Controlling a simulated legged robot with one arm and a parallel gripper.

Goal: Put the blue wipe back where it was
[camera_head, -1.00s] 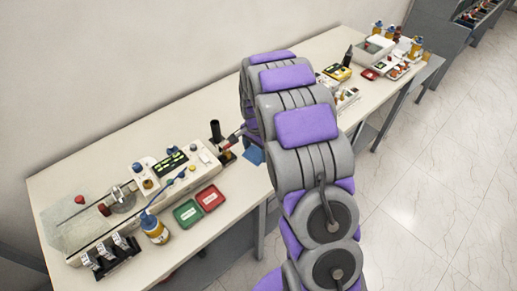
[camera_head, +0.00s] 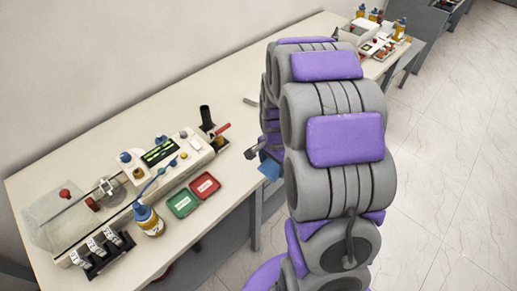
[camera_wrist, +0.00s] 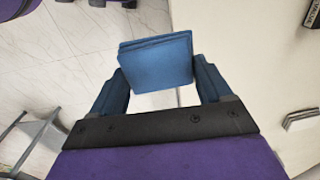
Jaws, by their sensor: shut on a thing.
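The blue wipe (camera_head: 269,169) shows as a small blue square at the end of my arm, by the table's front edge in the head view. In the wrist view the wipe (camera_wrist: 156,62) is a flat folded pad, between and just beyond the blue fingers of my gripper (camera_wrist: 160,85). My gripper is shut on it. In the head view my gripper (camera_head: 266,152) is small and partly hidden by my arm. The floor lies left of the wipe and the pale tabletop right of it in the wrist view. Its height above the table is unclear.
My arm hides part of the tabletop. The table's back strip is clear.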

